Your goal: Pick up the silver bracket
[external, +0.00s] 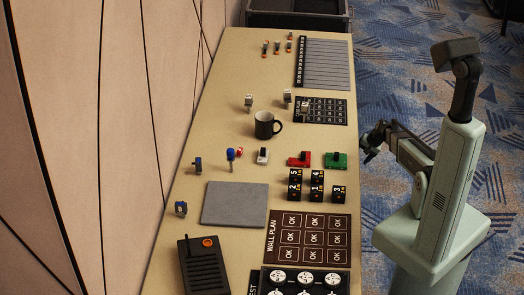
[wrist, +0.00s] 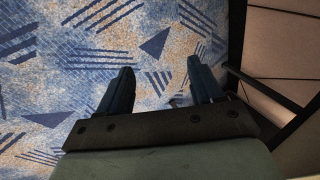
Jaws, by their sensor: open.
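Small silver-grey pieces stand on the long tan table: one (external: 249,101) left of centre, another (external: 287,96) to its right, and a third (external: 305,105) on a dark grid card. They are too small for me to tell which is the silver bracket. My gripper (external: 371,142) is off the table's right side, over the carpet and apart from all of these pieces. In the wrist view my gripper (wrist: 161,72) has its two dark fingers spread, with only carpet between them. No bracket shows in the wrist view.
A black mug (external: 264,125) stands near the silver pieces. Red (external: 299,160) and green (external: 334,160) blocks, numbered black cubes (external: 317,184) and a grey pad (external: 235,204) lie nearer. A panelled wall (external: 90,120) runs along the left. A dark bin (external: 298,18) stands at the far end.

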